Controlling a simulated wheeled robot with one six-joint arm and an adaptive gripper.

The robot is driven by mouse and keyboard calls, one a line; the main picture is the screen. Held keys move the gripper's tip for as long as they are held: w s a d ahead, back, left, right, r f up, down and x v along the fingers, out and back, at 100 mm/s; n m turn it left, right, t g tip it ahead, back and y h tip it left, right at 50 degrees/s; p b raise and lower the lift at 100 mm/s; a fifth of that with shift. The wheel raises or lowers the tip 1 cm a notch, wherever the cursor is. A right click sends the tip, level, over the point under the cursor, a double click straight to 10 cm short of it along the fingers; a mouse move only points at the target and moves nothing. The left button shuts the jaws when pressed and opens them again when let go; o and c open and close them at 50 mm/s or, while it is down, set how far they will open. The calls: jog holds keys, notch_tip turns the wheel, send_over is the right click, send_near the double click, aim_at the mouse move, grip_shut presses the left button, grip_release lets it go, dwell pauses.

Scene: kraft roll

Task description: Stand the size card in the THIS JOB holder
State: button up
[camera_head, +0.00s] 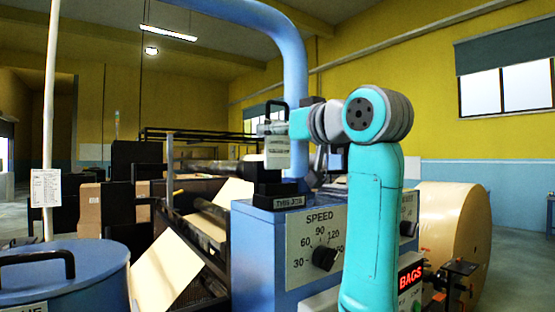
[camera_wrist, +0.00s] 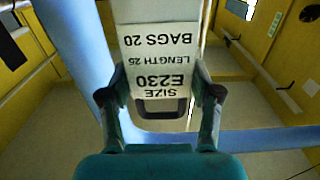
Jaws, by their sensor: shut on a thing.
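The size card (camera_head: 278,153) is white with dark print and hangs upright from my gripper (camera_head: 277,129) in the head view. In the wrist view the card (camera_wrist: 160,62) reads SIZE E230, LENGTH 25, BAGS 20, upside down. My gripper (camera_wrist: 165,94) is shut on it, one finger at each side. A black loop handle (camera_wrist: 162,109) shows at the card's SIZE end. The black THIS JOB holder (camera_head: 289,202) sits on top of the blue machine cabinet. The card appears above the holder; whether their edges touch is unclear.
The blue cabinet (camera_head: 258,250) carries a SPEED dial (camera_head: 324,258) and a red BAGS display (camera_head: 410,277). A thick blue pipe (camera_head: 295,90) rises behind the card. A blue lidded drum (camera_head: 60,275) stands at left. A large kraft roll (camera_head: 455,225) is at right.

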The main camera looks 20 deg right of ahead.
aim_at(280, 154)
jog(key=shift+f, duration=2.3)
jog(key=shift+f, duration=0.15)
jog(key=o, duration=1.2)
jog(key=shift+o, duration=0.2)
jog(key=shift+s+d, duration=0.15)
jog(key=shift+s, duration=0.1)
jog(key=v, duration=1.1)
jog(key=shift+s, duration=0.25)
